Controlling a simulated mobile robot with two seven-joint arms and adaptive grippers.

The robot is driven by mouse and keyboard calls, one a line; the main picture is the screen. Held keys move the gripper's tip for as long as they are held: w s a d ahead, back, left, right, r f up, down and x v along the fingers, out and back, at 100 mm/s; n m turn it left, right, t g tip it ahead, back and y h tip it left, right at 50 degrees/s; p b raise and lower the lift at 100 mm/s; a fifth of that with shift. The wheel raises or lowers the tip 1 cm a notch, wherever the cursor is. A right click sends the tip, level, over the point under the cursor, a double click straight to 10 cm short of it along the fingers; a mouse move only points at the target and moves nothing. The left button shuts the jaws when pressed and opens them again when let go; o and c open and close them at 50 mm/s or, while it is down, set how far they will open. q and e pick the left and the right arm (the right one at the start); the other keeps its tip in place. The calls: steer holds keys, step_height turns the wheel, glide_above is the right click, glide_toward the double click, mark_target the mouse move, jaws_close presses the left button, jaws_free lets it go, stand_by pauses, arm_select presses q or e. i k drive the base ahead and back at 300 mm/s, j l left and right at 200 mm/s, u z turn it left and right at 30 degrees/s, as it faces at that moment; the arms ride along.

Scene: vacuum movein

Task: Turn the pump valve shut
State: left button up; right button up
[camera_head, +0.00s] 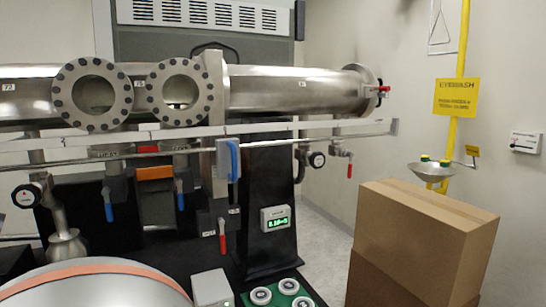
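Several handled valves hang on the steel pipework, and I cannot tell which is the pump valve. A large blue handle (234,160) stands upright on a grey valve block near the middle. A red handle (222,237) hangs straight down below that block. Two smaller blue handles, one at the left (108,205) and one nearer the middle (180,194), point down. A red handle (349,170) hangs down under the right end of the rail, and another red handle (381,89) sits on the pipe's end flange. Neither gripper shows.
A cardboard box (425,240) stands at the right, before an eyewash station (432,170). A large metal dome with an orange band (95,285) fills the lower left. A green-lit gauge (276,218) is on the black column. Bare floor (325,245) shows between column and box.

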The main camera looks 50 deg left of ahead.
mark_target(317, 159)
steer(key=u, duration=1.5)
